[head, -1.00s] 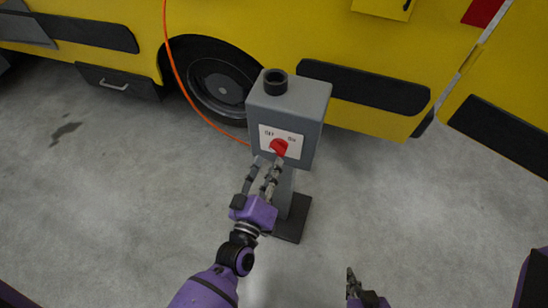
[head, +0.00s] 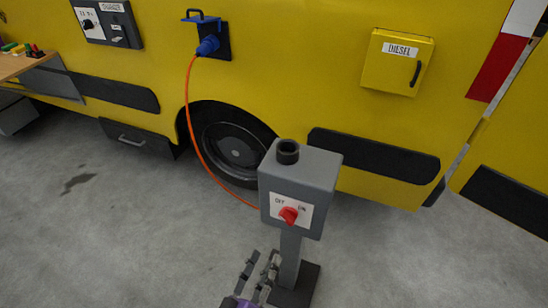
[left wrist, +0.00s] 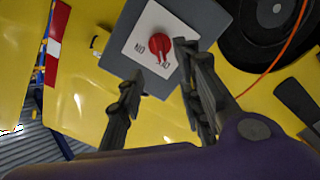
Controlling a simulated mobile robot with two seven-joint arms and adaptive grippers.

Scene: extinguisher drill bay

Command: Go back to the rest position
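My left gripper (head: 264,256) is low in the head view, below and in front of the grey switch box (head: 301,172). Its two fingers are apart with nothing between them. In the left wrist view the open fingers (left wrist: 165,66) frame the red knob (left wrist: 160,47), with a gap to the panel. The red knob (head: 289,215) sits on a white plate with a label on each side, one reading ON. I cannot tell for certain which label it points to. My right gripper shows in neither view.
The box stands on a post with a dark base (head: 294,286). An orange cable (head: 190,120) runs from a blue plug (head: 207,46) on the yellow truck (head: 290,60) down behind the box. A table edge (head: 20,65) shows far left. The concrete floor is clear at left and right.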

